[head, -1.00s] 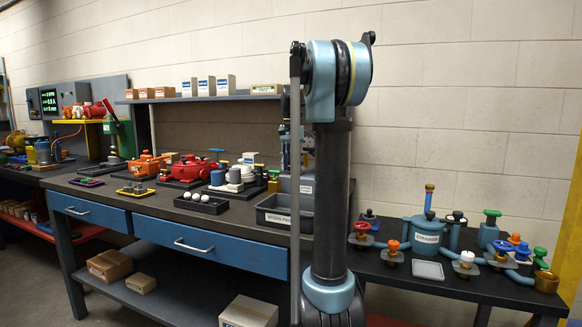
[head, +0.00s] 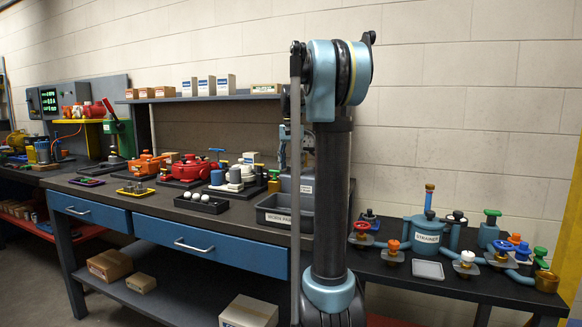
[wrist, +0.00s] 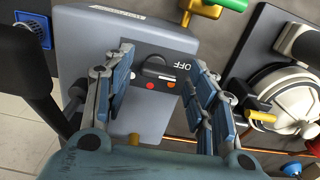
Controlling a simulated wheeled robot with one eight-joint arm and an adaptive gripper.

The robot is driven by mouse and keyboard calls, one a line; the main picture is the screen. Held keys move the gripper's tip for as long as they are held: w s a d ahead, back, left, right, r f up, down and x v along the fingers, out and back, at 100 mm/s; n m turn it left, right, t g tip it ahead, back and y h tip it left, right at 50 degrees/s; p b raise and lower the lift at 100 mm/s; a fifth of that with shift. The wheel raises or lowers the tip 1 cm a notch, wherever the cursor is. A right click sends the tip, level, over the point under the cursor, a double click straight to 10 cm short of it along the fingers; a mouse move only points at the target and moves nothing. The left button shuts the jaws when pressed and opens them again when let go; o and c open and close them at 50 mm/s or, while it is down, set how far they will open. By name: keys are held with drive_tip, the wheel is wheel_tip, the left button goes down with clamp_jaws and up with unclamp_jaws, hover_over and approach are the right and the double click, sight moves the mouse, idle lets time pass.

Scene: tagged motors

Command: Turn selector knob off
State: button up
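The selector knob (wrist: 158,70) is a dark knob on a grey control box (wrist: 95,38) in the wrist view. The box face carries an "OFF" label (wrist: 182,66) and small coloured marks, red, orange and white, beside the knob. My gripper (wrist: 155,88) has its two blue-grey fingers spread apart, one on each side of the knob, with a visible gap to it. Nothing is between the fingers except the view of the knob. I cannot clearly make out the knob in the head view, where my arm stands in front of the bench.
In the wrist view a white round device (wrist: 280,95) stands right of the box, and a green-and-brass valve (wrist: 215,5) is above. Copper pipe runs below. In the head view a strainer (head: 427,232) and valves stand on the right bench; a grey bin (head: 280,209) sits near my arm.

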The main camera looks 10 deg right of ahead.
wheel_tip(320, 180, up, 12)
idle(0.8)
